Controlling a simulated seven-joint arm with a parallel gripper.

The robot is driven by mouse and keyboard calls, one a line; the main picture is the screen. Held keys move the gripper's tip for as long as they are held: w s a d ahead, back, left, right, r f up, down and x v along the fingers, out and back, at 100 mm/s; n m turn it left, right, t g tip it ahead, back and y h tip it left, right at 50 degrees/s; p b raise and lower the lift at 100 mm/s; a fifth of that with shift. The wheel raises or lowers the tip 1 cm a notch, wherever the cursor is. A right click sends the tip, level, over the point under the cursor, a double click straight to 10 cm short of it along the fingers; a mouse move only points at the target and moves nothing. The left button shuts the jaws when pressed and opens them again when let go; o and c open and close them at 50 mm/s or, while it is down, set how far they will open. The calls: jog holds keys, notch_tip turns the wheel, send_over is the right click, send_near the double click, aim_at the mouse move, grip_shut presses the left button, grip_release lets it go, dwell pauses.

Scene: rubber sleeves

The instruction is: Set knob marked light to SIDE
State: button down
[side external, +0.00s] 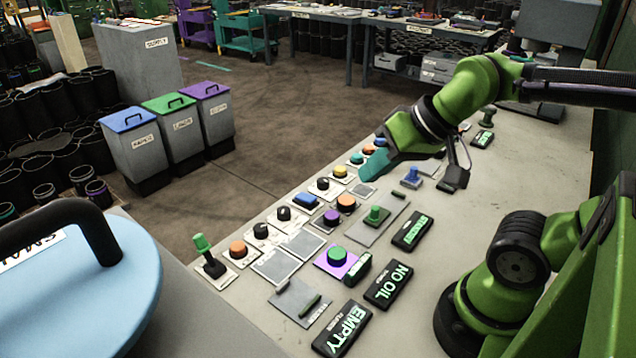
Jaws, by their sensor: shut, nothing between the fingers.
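Several black rotary knobs sit on white plates along the left edge of the grey panel: one knob (322,184) beside a yellow button, another knob (284,214) below it, and a third knob (260,230) nearer the camera. Their labels are too small to read, so I cannot tell which is marked light or where it points. My gripper (371,166) is over the far part of the panel, beyond these knobs, with its teal fingertips pointing down and left. It is shut and empty. My green hand hides part of the panel behind it.
An orange button (346,203), a green button (337,255) on a purple plate and a green-tipped lever (207,255) stand on the panel. Black signs such as NO OIL (388,284) lie to the right. A blue drum lid (75,290) fills the lower left.

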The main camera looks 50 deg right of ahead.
jog(key=c, duration=1.7)
grip_release()
jog(key=o, duration=0.5)
jog(key=shift+w+f+g, duration=0.5)
jog(key=shift+w+f, duration=0.05)
jog(key=shift+f, duration=0.2)
jog(key=o, duration=0.5)
jog(key=shift+m+g, duration=0.3)
jog(key=shift+g, duration=0.4)
jog(key=w, duration=0.4)
jog(key=shift+w+d+f, duration=0.2)
jog(key=shift+w, duration=0.1)
jog(key=m+g+h, duration=0.2)
jog(key=m+g, duration=0.3)
jog(key=m, duration=0.5)
send_over(284, 209)
notch_tip(284, 209, down, 5)
notch_tip(284, 209, down, 17)
jog(key=shift+r, duration=0.2)
